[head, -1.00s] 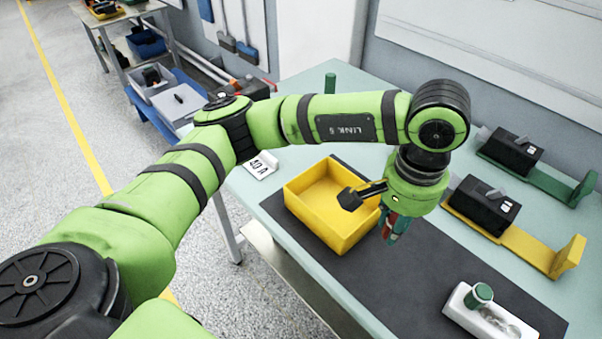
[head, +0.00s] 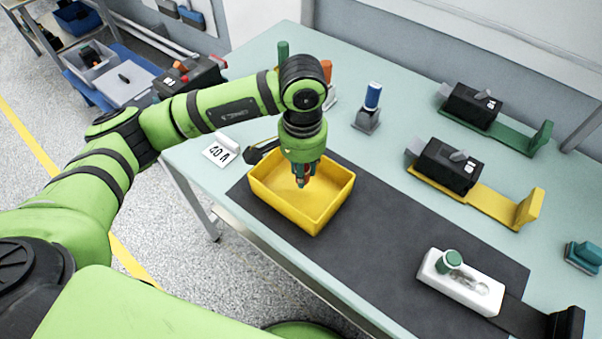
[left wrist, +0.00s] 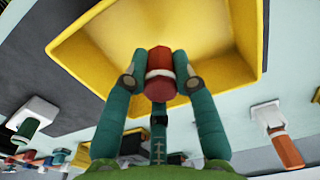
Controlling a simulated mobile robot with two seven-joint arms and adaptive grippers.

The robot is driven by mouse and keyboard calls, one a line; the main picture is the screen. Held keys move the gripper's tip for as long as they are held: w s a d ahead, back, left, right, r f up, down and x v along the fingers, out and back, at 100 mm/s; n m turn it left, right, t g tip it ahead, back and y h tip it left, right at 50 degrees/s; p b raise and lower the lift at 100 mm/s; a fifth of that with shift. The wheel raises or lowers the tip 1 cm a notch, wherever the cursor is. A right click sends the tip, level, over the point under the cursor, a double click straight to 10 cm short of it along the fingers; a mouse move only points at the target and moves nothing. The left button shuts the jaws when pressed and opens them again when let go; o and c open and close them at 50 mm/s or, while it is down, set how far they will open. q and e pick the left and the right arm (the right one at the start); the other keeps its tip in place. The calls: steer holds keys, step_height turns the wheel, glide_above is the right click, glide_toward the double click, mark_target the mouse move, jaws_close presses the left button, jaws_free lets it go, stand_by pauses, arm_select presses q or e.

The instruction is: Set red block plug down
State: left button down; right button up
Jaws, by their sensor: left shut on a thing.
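The red block plug (left wrist: 160,74), a red cylinder with a pale band, is between the fingertips of my left gripper (left wrist: 158,84) in the left wrist view. The gripper is shut on it. In the head view my left gripper (head: 304,178) points down over the yellow tray (head: 335,213), and the plug is mostly hidden by the fingers. The tray's floor (left wrist: 190,28) shows behind the plug in the left wrist view. I cannot tell whether the plug touches the tray. My right gripper is not in view.
The tray stands on a dark mat (head: 385,235). A white holder with a green-topped plug (head: 462,282) is at front right. Breakers on a yellow bracket (head: 450,165) and green bracket (head: 475,105) stand at the right. A blue plug (head: 370,105) and a 40 A card (head: 220,152) are nearby.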

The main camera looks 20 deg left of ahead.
arm_select(q)
steer(key=shift+a+f, duration=0.15)
steer(key=shift+f, duration=0.05)
step_height(320, 180, down, 3)
steer(key=shift+f+p, duration=0.15)
steer(key=shift+p, duration=0.75)
steer(key=shift+f, duration=0.2)
steer(key=shift+f+b, duration=0.2)
steer(key=shift+b, duration=0.15)
steer(key=c, duration=1)
jaws_free()
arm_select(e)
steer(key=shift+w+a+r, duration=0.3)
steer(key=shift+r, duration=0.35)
